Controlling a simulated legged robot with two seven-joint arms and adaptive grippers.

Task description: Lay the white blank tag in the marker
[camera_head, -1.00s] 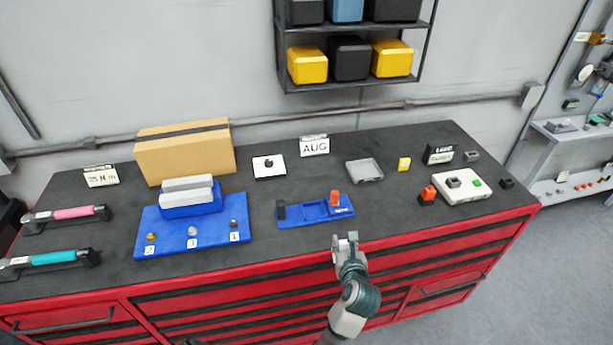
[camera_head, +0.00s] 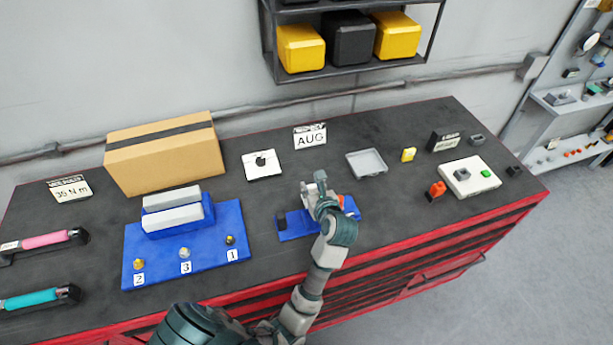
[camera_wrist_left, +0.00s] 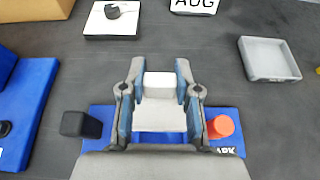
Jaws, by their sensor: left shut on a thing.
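The marker is a blue fixture with a black block at its left end and an orange-red knob at its right. It lies on the bench in the head view (camera_head: 297,228) and in the left wrist view (camera_wrist_left: 98,142); letters "ARK" show on it. My left gripper (camera_head: 316,184) is above the marker, hiding its middle. In the left wrist view the gripper (camera_wrist_left: 159,92) is shut on a white piece, apparently the white blank tag (camera_wrist_left: 159,118), held between its blue-padded fingers. I cannot tell whether the tag touches the marker. My right gripper is not in view.
A white pad with a black item (camera_head: 262,165) and an AUG sign (camera_head: 310,136) stand behind the marker. A grey tray (camera_head: 367,163) is behind right. Bare bench lies between.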

